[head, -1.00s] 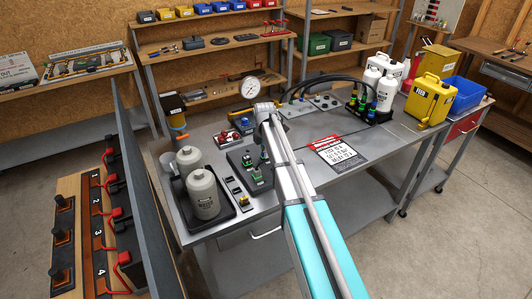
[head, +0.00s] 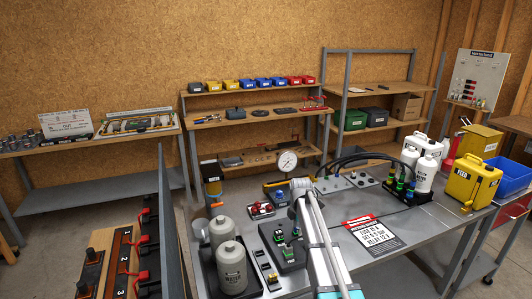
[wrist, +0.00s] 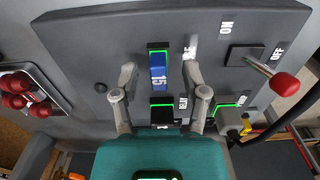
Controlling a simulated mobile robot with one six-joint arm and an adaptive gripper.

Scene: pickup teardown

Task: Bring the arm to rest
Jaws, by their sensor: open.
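My gripper (wrist: 163,100) is open in the wrist view. Its two fingers stand either side of a blue fuse marked 15 (wrist: 159,75), which sits in a green-lit slot on a dark grey panel (wrist: 105,40). I cannot tell whether the fingers touch the panel. A second green-lit slot lies just below the fuse, partly behind my gripper's body. In the head view my arm reaches over the metal bench to the same dark panel (head: 279,253), and its end hides part of it.
A red-knobbed lever (wrist: 285,83) stands near the fingers at right. Grey canisters (head: 232,270) stand left of the panel, a dial gauge (head: 288,161) behind it. The bench around the printed card (head: 373,232) is fairly clear.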

